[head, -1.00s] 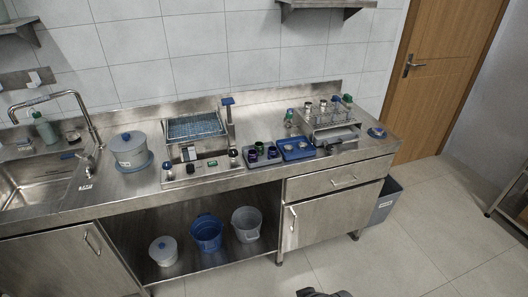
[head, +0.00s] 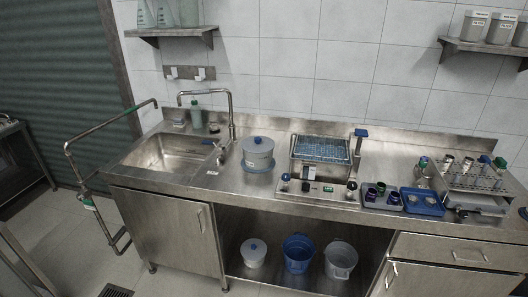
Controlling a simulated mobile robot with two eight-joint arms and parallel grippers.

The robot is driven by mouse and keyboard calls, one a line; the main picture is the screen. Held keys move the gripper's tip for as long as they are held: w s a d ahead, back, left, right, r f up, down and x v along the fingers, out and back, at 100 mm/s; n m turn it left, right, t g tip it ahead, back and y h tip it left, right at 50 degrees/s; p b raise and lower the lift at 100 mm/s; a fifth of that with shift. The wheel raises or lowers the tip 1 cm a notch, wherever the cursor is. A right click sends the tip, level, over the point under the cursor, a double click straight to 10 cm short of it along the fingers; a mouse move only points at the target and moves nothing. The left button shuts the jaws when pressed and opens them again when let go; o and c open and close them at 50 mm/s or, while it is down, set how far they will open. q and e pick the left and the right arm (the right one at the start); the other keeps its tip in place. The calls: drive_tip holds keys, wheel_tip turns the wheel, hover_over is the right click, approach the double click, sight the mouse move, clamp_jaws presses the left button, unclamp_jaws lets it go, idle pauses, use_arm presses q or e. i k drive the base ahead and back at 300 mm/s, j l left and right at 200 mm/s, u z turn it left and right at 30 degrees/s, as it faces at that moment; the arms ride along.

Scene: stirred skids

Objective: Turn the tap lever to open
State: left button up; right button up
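The tap (head: 230,112) is a bent metal spout at the back right of the sink (head: 165,152), its end hanging over the basin side. A small metal lever fitting (head: 221,157) stands on the counter at the sink's right edge, left of a lidded grey pot (head: 258,152). The lever is too small to tell how far it is turned. No water is clearly seen. Neither of my grippers is in view.
The steel counter (head: 290,208) carries a blue-topped rack (head: 320,149), purple-capped jars in a tray (head: 380,195) and a tube rack (head: 476,178). A bent pipe frame (head: 82,172) stands left of the counter. Buckets sit on the lower shelf. Floor shows at left.

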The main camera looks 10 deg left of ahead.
sight(220, 147)
drive_tip(key=i+j, duration=0.35)
drive_tip(key=j, duration=0.15)
drive_tip(key=i+j, duration=0.3)
drive_tip(key=j, duration=0.2)
drive_tip(key=i+j, duration=0.35)
drive_tip(key=j, duration=0.15)
drive_tip(key=i+j, duration=0.3)
drive_tip(key=j, duration=0.2)
drive_tip(key=i+j, duration=0.35)
drive_tip(key=j, duration=0.15)
